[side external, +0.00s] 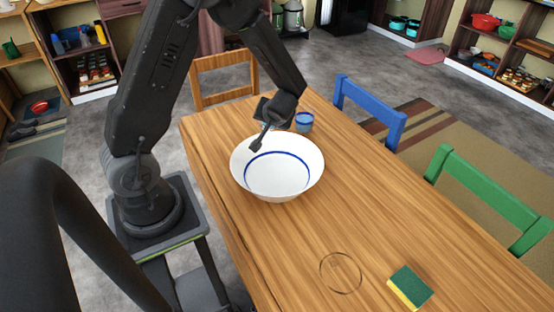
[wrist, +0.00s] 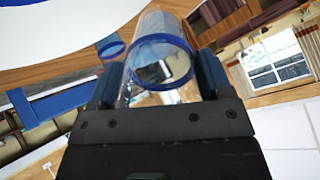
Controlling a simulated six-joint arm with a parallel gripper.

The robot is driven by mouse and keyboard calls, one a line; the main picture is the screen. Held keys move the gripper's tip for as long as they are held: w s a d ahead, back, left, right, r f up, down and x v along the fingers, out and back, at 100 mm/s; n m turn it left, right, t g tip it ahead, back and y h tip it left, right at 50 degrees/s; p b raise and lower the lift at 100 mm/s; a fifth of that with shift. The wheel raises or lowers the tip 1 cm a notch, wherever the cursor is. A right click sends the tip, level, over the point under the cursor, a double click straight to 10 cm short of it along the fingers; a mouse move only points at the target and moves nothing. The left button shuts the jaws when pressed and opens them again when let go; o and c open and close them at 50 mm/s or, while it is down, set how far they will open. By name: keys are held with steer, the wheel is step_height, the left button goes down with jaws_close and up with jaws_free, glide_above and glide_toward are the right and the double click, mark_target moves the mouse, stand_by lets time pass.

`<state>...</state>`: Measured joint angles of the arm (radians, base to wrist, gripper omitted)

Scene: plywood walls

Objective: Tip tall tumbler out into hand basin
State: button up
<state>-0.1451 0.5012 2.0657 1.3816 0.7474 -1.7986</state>
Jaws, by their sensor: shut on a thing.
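A wide white basin (side external: 258,185) with a blue line inside stands on the wooden table. Its white side also shows at the top left of the wrist view (wrist: 60,20). My gripper (side external: 264,135) is over the basin's far rim in the side view. In the wrist view my gripper (wrist: 160,88) is shut on a clear tumbler with a blue rim (wrist: 160,42), one finger on each side. The tumbler's blue-edged round end faces the camera. In the side view the held tumbler is hard to make out. Its contents cannot be told.
A small blue-rimmed cup (side external: 304,122) stands on the table behind the basin, close to my gripper. A thin round outline (side external: 341,272) and a green and yellow sponge (side external: 411,287) lie at the near end. Blue (side external: 370,108) and green (side external: 485,195) chairs line the right edge.

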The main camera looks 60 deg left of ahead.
steer(key=shift+r+y, duration=0.3)
steer(key=shift+y, duration=0.5)
steer(key=shift+d+f+t+y, duration=0.1)
steer(key=shift+f+t+y, duration=0.3)
steer(key=shift+y, duration=0.4)
stand_by(0.5)
steer(key=shift+d+f+t+y, duration=0.15)
steer(key=shift+f+t+y, duration=0.15)
steer(key=shift+f+y, duration=0.75)
steer(key=shift+s+d+f+y, duration=0.15)
steer(key=shift+d+f+y, duration=0.2)
steer(key=shift+d, duration=0.15)
steer(key=shift+s+d+f+y, duration=0.15)
steer(key=shift+d+f+y, duration=0.15)
steer(key=shift+d, duration=0.15)
stand_by(0.7)
steer(key=shift+d+r+t+y+p, duration=0.25)
steer(key=shift+r+t+y+p, duration=0.15)
steer(key=shift+y, duration=0.5)
stand_by(0.5)
